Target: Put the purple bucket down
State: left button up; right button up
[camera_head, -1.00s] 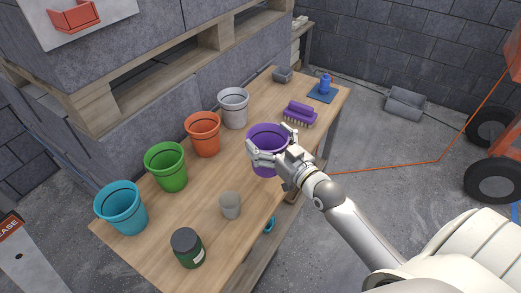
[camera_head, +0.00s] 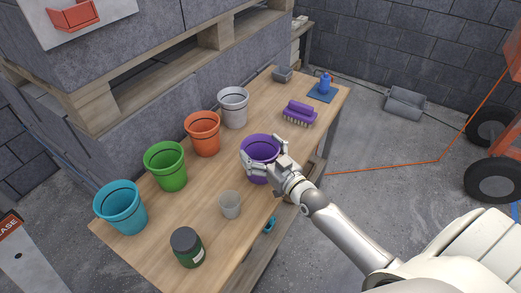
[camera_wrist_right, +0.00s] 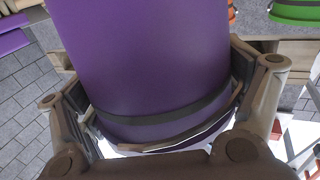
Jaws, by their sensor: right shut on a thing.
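The purple bucket (camera_head: 261,147) is upright at the right front part of the wooden table (camera_head: 215,180). My right gripper (camera_head: 263,165) is shut around its side. In the right wrist view the bucket (camera_wrist_right: 145,60) fills the middle, with the fingers of my right gripper (camera_wrist_right: 160,130) on both sides of its banded end. Whether the bucket's base touches the table is hidden by the gripper. My left gripper is not in view.
Teal (camera_head: 121,207), green (camera_head: 166,166), orange (camera_head: 203,134) and grey (camera_head: 233,107) buckets line the table's back edge. A small cup (camera_head: 230,204) and a dark green jar (camera_head: 187,247) stand in front.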

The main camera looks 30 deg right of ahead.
jog(key=o, duration=1)
jog(key=shift+f, duration=0.1)
jog(key=s, duration=0.4)
jog(key=s+d, duration=0.1)
jog(key=s, duration=0.7)
jog(key=shift+d+b, duration=0.35)
jog(key=shift+b, duration=0.05)
